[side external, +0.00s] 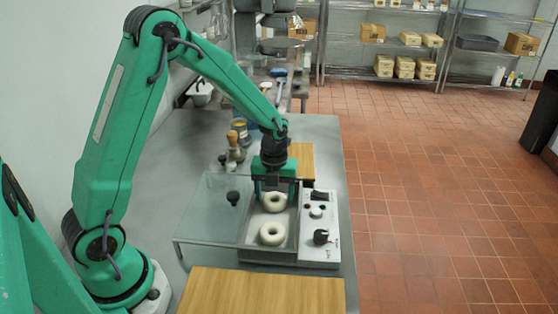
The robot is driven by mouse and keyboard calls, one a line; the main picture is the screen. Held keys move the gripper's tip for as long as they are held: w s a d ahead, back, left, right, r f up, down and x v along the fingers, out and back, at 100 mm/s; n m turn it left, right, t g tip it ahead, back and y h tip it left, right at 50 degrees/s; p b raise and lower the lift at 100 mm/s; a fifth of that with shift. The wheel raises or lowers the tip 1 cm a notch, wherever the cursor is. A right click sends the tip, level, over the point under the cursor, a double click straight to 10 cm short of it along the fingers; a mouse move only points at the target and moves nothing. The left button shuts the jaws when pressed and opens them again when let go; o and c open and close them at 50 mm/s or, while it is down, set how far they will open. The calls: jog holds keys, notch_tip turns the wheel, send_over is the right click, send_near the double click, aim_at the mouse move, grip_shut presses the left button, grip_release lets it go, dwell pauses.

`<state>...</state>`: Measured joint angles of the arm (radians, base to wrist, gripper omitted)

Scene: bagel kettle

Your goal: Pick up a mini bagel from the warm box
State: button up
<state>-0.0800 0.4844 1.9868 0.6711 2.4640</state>
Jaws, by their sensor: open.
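The warm box (258,256) stands on the metal table, with a see-through lid or panel (215,205) over its left part and an open bay on the right. Two pale mini bagels lie in the bay, a far bagel (273,208) and a near bagel (272,234). My gripper (274,193) points down at the far end of the bay, just above or around the far bagel. Its fingers are open. I cannot tell from this angle whether they touch that bagel. The near bagel is clear of the gripper.
A control panel (321,227) with knobs forms the right side of the box. One wooden board (262,292) lies in front and another (302,160) behind. Jars and a wooden-handled tool (233,143) stand behind left. The table's right edge is close.

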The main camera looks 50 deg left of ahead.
jog(key=shift+f, duration=0.5)
jog(key=shift+c, duration=0.5)
jog(key=c, duration=0.5)
jog(key=shift+r, duration=0.15)
jog(key=shift+r, duration=0.85)
notch_tip(320, 180, up, 2)
jog(key=shift+r, duration=0.25)
jog(key=s+d+r, duration=0.1)
jog(key=d+r, duration=0.1)
jog(key=d, duration=0.1)
jog(key=s+d+r, duration=0.2)
jog(key=d, duration=0.2)
jog(key=s+d+r, duration=0.2)
jog(key=d, duration=0.1)
jog(key=shift+s+d+r, duration=0.1)
jog(key=shift+d+r, duration=0.1)
jog(key=shift+r, duration=0.1)
